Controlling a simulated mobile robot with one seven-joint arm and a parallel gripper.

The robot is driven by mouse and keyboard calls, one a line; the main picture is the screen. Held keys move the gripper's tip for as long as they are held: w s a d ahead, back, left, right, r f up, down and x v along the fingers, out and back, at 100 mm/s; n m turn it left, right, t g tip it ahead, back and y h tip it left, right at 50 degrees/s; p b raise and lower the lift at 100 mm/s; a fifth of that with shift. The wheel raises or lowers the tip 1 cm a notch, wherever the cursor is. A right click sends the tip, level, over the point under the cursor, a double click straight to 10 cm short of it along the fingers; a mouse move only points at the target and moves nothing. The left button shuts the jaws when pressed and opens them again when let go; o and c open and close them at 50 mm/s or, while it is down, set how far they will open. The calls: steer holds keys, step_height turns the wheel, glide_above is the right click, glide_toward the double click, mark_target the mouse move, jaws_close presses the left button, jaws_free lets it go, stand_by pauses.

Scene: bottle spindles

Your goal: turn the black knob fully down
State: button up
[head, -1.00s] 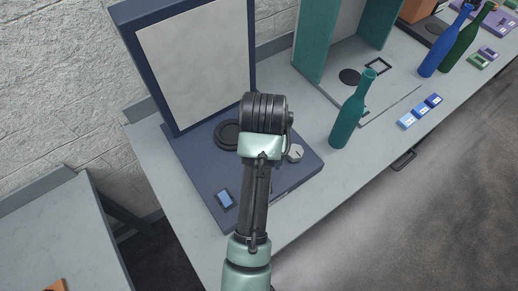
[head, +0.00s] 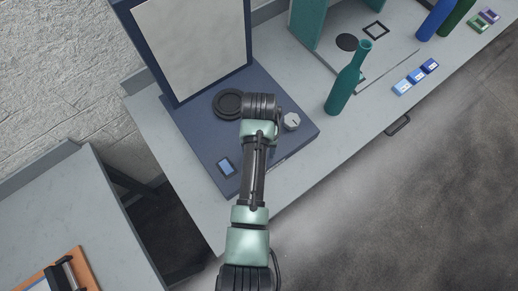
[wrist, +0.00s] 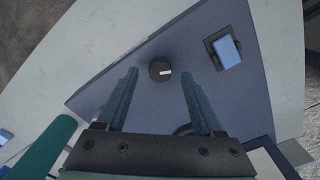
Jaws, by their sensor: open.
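The black knob (wrist: 159,69) is a short round dial with a white mark on its face, on the blue panel in the wrist view. My gripper (wrist: 159,73) is open, one finger on each side of the knob in the picture, with gaps on both sides. I cannot tell the height of the fingertips above the panel. In the head view my wrist hangs over the blue panel (head: 200,135); the fingers and the black knob are hidden by my arm.
A grey faceted knob (head: 291,121) sits near the panel's right corner. A dark round plate (head: 228,103) lies behind my wrist. A small blue rocker (wrist: 227,52) is near the black knob. A teal bottle (head: 343,92) stands just right of the panel.

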steer(key=shift+f, duration=1)
jaws_close()
